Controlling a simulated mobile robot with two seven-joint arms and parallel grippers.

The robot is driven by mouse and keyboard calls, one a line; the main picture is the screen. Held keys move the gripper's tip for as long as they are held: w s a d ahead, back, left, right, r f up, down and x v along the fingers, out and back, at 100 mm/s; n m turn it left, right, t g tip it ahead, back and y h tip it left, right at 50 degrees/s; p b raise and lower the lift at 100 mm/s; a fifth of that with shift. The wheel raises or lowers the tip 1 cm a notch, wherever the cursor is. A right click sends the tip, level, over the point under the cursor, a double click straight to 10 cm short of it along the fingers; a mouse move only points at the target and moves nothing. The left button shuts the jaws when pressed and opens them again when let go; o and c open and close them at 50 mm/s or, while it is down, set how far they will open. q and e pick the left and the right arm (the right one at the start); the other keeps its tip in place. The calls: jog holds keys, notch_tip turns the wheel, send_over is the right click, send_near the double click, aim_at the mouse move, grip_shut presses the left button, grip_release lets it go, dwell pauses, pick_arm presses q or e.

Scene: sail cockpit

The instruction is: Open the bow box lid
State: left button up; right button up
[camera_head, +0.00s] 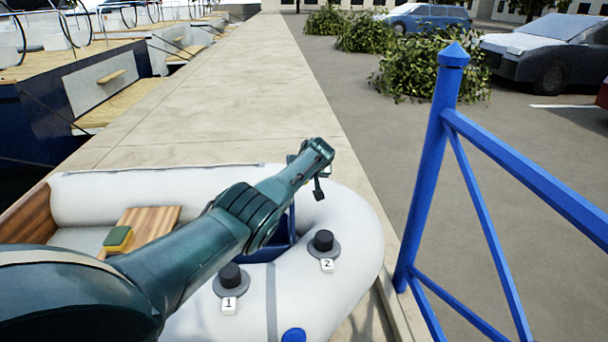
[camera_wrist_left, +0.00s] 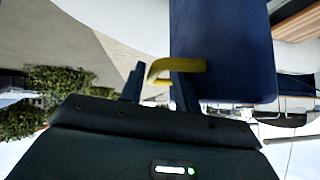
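The dark blue bow box (camera_head: 268,252) sits inside the bow of the white inflatable boat, mostly hidden behind my left arm in the head view. A dark blue panel (camera_wrist_left: 220,45), which looks like part of the box or its lid, fills the upper middle of the left wrist view. A yellow handle (camera_wrist_left: 185,66) stands out from it. My left gripper (camera_wrist_left: 158,88) has its fingers apart, with part of the handle across and between them. I cannot tell whether they touch it, nor how far the lid is raised. My right gripper is out of view.
Two black knobs, labelled 1 (camera_head: 230,276) and 2 (camera_head: 323,241), stand on the boat's tube (camera_head: 350,225). A green-and-yellow sponge (camera_head: 117,239) lies near a wooden seat (camera_head: 150,222). A blue railing (camera_head: 430,165) rises at right; a pale dock (camera_head: 215,90) lies beyond.

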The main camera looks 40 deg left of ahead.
pick_arm(q)
jog(key=shift+r, duration=0.1)
jog(key=shift+s+d+r+p, duration=0.1)
jog(key=shift+d+r+p, duration=0.1)
jog(key=shift+r+p, duration=0.35)
jog(key=shift+p+v, duration=0.8)
jog(key=shift+p, duration=0.35)
jog(key=shift+s+d+r, duration=0.15)
jog(key=shift+s+d, duration=0.1)
jog(key=p+v, duration=0.1)
jog(key=v, duration=0.8)
jog(key=shift+s+d, duration=0.2)
jog(key=shift+s, duration=0.05)
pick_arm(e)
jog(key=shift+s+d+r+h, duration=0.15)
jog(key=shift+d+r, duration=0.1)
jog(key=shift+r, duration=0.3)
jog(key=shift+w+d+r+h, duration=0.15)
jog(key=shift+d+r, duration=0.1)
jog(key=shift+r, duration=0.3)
pick_arm(q)
jog(key=shift+r, duration=0.1)
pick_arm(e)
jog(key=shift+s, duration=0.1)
